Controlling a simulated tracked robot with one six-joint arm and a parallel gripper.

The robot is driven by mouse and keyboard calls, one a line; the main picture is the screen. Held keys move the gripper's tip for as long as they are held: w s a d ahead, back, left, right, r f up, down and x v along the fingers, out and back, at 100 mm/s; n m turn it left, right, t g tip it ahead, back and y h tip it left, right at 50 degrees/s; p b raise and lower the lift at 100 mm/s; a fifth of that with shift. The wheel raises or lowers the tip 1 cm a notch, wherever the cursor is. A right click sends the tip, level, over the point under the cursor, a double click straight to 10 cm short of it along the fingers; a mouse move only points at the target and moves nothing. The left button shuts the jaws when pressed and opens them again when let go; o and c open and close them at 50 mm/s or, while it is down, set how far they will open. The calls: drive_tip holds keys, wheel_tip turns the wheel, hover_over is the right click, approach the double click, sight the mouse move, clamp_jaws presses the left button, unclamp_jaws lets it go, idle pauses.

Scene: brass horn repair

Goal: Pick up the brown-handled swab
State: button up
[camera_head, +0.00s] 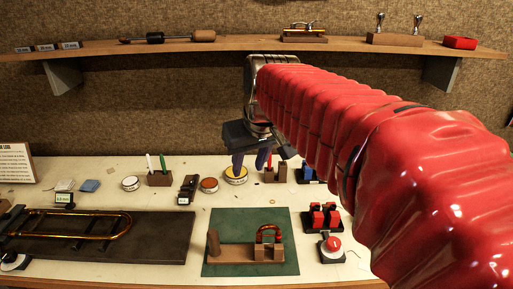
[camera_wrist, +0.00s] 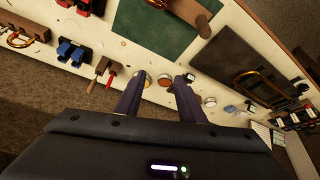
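A small brown block (camera_head: 275,176) on the bench holds a brown stick (camera_head: 282,171) and a red one side by side. In the wrist view the brown stick (camera_wrist: 94,84) stands left of the red one (camera_wrist: 110,80); it looks like the brown-handled swab, though its tip is hidden. My gripper (camera_head: 250,168) points down above the back of the bench, to the left of this block in the head view. In the wrist view my gripper (camera_wrist: 155,92) has its two fingers apart, with nothing between them.
A yellow-rimmed tin (camera_head: 235,177) sits below my fingers, with an orange-topped tin (camera_head: 209,185) beside it. A blue part (camera_head: 307,172) stands right of the block. A green mat (camera_head: 285,225) lies in front. A shelf (camera_head: 225,47) runs above.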

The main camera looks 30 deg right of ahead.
drive_tip(key=w+d, duration=0.9)
drive_tip(key=d, duration=0.3)
drive_tip(key=w+d, duration=0.9)
drive_tip(key=d, duration=0.3)
drive_tip(key=shift+d+f+m+g, duration=0.2)
drive_tip(key=shift+m+g, duration=0.1)
drive_tip(key=shift+m, duration=0.1)
drive_tip(key=shift+w+a, duration=0.1)
drive_tip(key=x, duration=0.8)
drive_tip(key=shift+f, duration=0.25)
drive_tip(key=shift+w+f, duration=0.1)
drive_tip(key=shift+s+x, duration=0.2)
drive_tip(key=shift+x, duration=2.35)
drive_tip(key=shift+f, duration=0.1)
